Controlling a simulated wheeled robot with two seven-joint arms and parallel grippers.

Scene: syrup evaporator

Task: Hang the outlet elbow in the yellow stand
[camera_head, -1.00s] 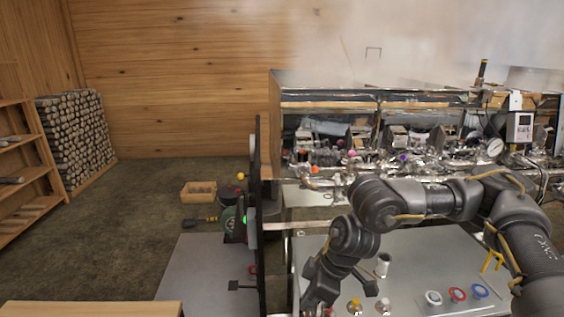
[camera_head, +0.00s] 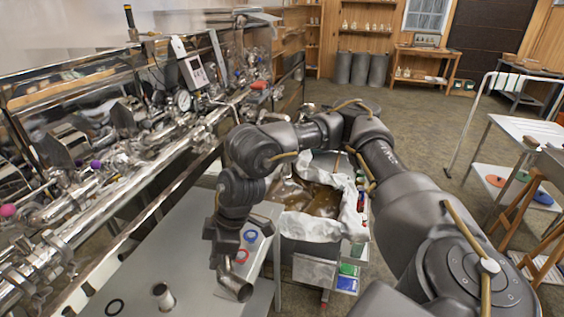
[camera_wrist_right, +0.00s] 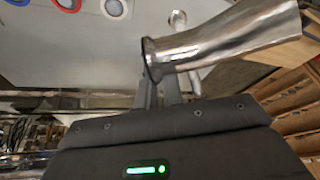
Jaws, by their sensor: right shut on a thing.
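My right gripper (camera_head: 228,268) points down over the grey work table and is shut on a shiny metal pipe piece, the outlet elbow (camera_head: 238,289). In the right wrist view the elbow (camera_wrist_right: 225,42) lies across the fingers (camera_wrist_right: 162,88), with its wide end toward the upper right and its flanged end at the fingers. It is held above the table. I cannot make out the yellow stand in either current view. My left gripper is not in view.
The grey table (camera_head: 190,255) carries a blue ring (camera_head: 250,236), a red ring (camera_head: 241,256), a black ring (camera_head: 115,307) and a short metal tube (camera_head: 163,296). The evaporator's pipework (camera_head: 110,165) runs along the left. A lined bin (camera_head: 305,225) of brown liquid stands beyond the table.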

